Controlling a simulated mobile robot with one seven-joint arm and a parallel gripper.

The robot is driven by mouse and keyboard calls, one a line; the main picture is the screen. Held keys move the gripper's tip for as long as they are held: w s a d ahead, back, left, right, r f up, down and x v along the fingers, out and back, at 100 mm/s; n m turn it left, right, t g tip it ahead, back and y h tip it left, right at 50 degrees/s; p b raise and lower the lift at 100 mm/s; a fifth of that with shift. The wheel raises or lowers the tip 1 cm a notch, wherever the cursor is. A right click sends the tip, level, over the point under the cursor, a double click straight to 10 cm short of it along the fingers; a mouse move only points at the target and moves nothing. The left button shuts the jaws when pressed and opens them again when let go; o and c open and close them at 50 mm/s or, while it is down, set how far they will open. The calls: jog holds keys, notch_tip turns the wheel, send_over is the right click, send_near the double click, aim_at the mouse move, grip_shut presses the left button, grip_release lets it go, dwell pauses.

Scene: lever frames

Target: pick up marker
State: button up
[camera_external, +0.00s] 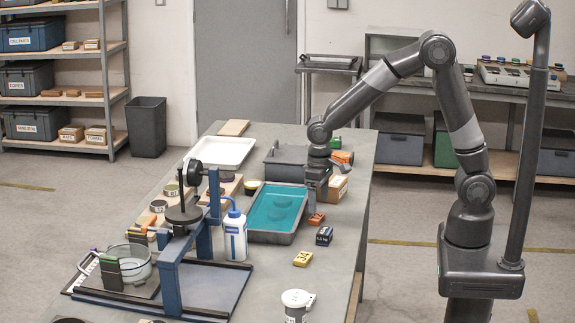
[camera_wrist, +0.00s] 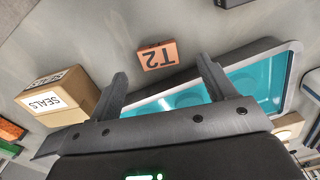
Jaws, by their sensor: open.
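A small orange block marked T2 (camera_external: 316,219) lies on the grey table beside the teal-lined tray; it may be the marker, but I cannot tell for sure. In the wrist view the T2 block (camera_wrist: 156,55) sits beyond the fingertips, in line with the gap between them. My gripper (camera_external: 317,204) is open, empty and pointing down, just above and behind the block. It also shows in the wrist view (camera_wrist: 162,70), its two fingers apart. A dark blue block (camera_external: 324,236) and a yellow block (camera_external: 303,258) lie nearer the camera.
The teal-lined tray (camera_external: 249,236) is close to my gripper on the left. A cardboard box marked SEALS (camera_wrist: 58,96) stands close on the other side. A white squeeze bottle (camera_external: 235,237) and a blue-framed stand (camera_external: 170,275) are farther left. The table around the small blocks is clear.

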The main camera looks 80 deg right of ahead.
aim_at(317, 217)
jog(key=f, duration=0.5)
jog(key=shift+w+d, duration=0.25)
jog(key=shift+c, duration=0.2)
jog(key=c, duration=1)
